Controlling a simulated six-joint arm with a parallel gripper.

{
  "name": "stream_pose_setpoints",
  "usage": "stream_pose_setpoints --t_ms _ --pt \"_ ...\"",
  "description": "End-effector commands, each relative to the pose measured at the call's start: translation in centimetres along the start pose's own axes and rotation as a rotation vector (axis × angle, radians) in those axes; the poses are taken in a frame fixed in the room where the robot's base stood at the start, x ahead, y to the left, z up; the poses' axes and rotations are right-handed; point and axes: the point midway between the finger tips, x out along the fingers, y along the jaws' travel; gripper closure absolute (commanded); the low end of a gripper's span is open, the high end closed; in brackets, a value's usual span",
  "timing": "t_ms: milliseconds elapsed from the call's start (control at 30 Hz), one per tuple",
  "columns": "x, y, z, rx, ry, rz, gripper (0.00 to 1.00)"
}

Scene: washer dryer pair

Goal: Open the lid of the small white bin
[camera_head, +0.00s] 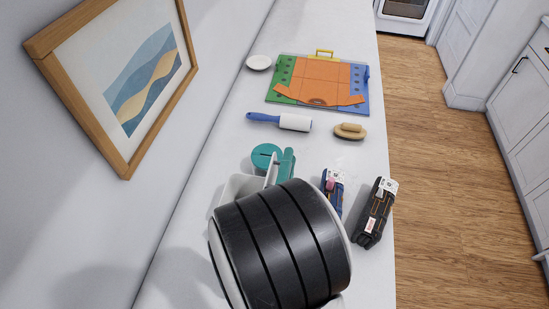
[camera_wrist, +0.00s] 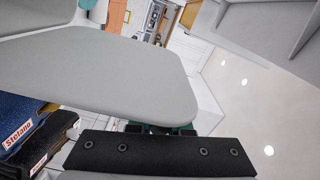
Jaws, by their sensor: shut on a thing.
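The small white bin (camera_head: 238,190) stands on the white counter in the head view, mostly hidden behind my black arm link. A thin white panel (camera_head: 271,172) stands steeply at its far side and looks like its lid. In the wrist view a large pale grey-white panel (camera_wrist: 100,80), which I take to be the lid, fills the middle. My gripper (camera_wrist: 163,128) is at the panel's near edge, shut on it, with dark green finger parts just showing. The fingertips and exact contact are hidden. In the head view my arm covers the gripper.
Teal round-topped item (camera_head: 266,156) stands beyond the bin. Two dark labelled packs (camera_head: 332,188) (camera_head: 372,218) lie to the right. A lint roller (camera_head: 285,121), brush (camera_head: 350,131), folding board (camera_head: 318,82) and white dish (camera_head: 259,62) are farther back. The wall is left.

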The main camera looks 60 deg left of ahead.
Motion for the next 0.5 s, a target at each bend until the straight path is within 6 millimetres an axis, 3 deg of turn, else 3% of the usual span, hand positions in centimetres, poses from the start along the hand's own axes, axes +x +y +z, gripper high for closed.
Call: stream_pose_setpoints --t_ms 300,500 --pt "0.0 1.4 -1.9 0.209 0.002 0.002 1.0" --pt "0.0 2.0 -2.5 0.205 0.001 0.001 1.0"
